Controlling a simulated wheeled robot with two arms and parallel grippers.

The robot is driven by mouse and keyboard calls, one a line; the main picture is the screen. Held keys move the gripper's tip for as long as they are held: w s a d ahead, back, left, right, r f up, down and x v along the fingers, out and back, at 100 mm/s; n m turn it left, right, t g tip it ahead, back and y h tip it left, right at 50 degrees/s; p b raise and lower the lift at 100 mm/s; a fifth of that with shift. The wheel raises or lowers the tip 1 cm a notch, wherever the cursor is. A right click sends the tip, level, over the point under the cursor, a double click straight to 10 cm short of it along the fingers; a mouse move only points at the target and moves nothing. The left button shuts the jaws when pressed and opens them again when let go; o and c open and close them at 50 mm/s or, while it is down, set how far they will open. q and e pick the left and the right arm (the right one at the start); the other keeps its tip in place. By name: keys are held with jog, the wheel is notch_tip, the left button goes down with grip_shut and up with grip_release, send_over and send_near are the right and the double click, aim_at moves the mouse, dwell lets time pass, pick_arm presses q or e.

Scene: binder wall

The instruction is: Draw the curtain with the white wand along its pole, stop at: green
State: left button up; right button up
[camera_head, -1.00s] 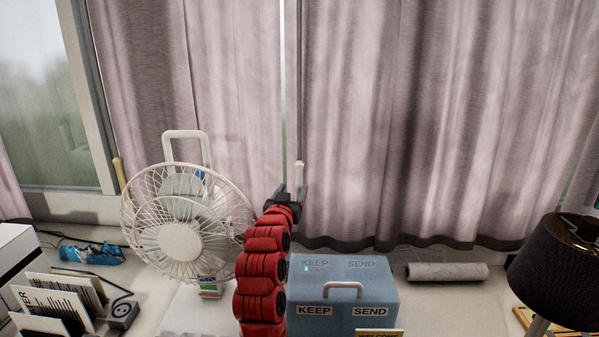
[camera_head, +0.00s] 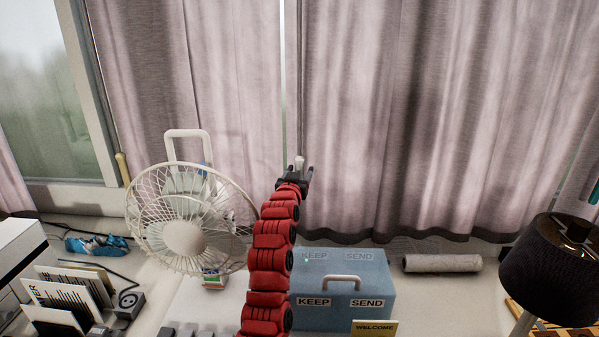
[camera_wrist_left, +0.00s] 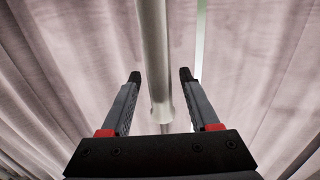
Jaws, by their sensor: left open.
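The pinkish-grey curtain (camera_head: 400,120) hangs over the window in the head view, with a narrow gap at its left edge. The white wand (camera_head: 299,162) hangs at that edge; its lower end is partly hidden by my gripper. My left gripper (camera_head: 297,176) is at the wand's lower end. In the left wrist view the wand (camera_wrist_left: 153,55) passes between the two spread fingers of my left gripper (camera_wrist_left: 161,76), with space on both sides. The pole and any green mark on it are out of view. My right gripper is not in view.
A white fan (camera_head: 190,220) stands left of my arm. A blue box (camera_head: 345,290) is below and right of it. A yellow-tipped wand (camera_head: 122,168) hangs at left, and a teal piece (camera_head: 594,195) shows at the right edge. A dark lamp (camera_head: 555,270) stands at right.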

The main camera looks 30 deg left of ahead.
pick_arm(q)
grip_shut()
dwell(1.3)
